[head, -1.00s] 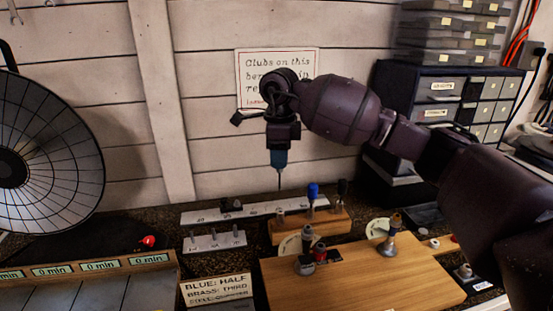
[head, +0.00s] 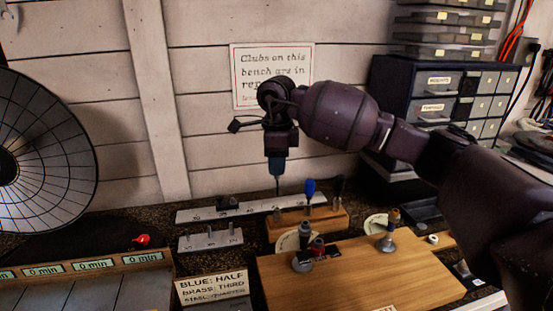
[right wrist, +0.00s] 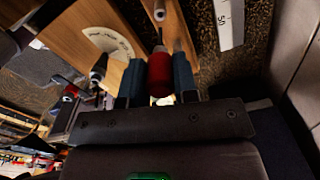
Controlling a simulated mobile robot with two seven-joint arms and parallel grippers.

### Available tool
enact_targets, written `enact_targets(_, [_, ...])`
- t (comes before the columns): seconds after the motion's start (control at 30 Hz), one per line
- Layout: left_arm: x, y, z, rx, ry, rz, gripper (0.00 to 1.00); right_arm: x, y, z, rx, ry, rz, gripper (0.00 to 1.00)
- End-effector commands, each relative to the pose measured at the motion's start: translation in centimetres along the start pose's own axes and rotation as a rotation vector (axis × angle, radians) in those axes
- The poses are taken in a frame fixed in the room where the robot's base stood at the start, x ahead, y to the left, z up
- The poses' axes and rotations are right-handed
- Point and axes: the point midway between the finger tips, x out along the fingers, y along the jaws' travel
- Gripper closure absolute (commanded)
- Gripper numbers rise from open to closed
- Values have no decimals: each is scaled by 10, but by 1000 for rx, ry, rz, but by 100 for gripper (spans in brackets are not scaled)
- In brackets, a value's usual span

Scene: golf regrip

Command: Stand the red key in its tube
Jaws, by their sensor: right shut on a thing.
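My right gripper (head: 277,172) points straight down at the centre of the head view. It is shut on the red key, whose red handle (right wrist: 160,72) shows between the two fingers in the right wrist view. The key's thin shaft (head: 279,187) hangs upright below the fingers. It is above the left end of the wooden rack (head: 322,222), lined up with a short metal tube (head: 279,212). I cannot tell whether the tip has entered the tube. A blue-handled key (head: 310,188) and a black-handled key (head: 338,185) stand at the rack's right. My left gripper is not in view.
A wooden board (head: 365,280) with metal fittings lies in front of the rack. A pale ruler strip (head: 195,215) and a small pegged block (head: 210,240) lie to the left. A lettered card (head: 212,289) stands in front. A drawer cabinet (head: 440,100) stands back right.

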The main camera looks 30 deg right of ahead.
Motion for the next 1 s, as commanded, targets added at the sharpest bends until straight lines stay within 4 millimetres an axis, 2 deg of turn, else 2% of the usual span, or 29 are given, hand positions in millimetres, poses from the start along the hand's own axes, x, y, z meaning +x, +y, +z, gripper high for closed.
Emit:
enact_targets(0.1, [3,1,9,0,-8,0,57,12,0,0,0,1,1,100])
enact_targets(0.33, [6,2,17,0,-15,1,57,26,0,0,0,0,0,100])
enact_targets(1.0, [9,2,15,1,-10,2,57,28,0,0,0,0,-1,100])
